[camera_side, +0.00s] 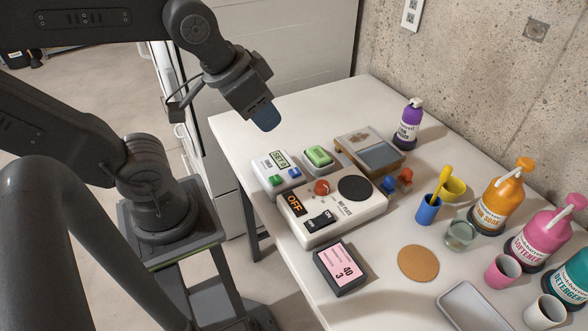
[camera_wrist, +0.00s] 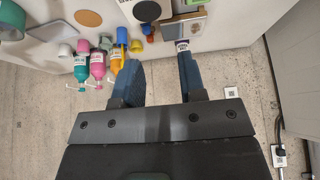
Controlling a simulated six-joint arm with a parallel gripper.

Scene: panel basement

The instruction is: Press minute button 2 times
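A small white timer (camera_side: 276,170) lies on the table in the side view, with a display reading about "SET 0". It has a green button (camera_side: 276,180) and a blue button (camera_side: 295,173); their labels are too small to read, so I cannot tell which is the minute button. My gripper (camera_side: 266,120) hangs above the table's left part, up and behind the timer, touching nothing. In the wrist view my gripper (camera_wrist: 160,62) has its two blue-padded fingers apart with nothing between them. I cannot make out the timer in the wrist view.
The hot plate (camera_side: 333,215) with an orange-red knob sits beside the timer. A green-topped button box (camera_side: 318,157) and a wooden-framed board (camera_side: 370,152) stand behind. A purple bottle (camera_side: 407,125), cups and more bottles fill the right. The table's back left is clear.

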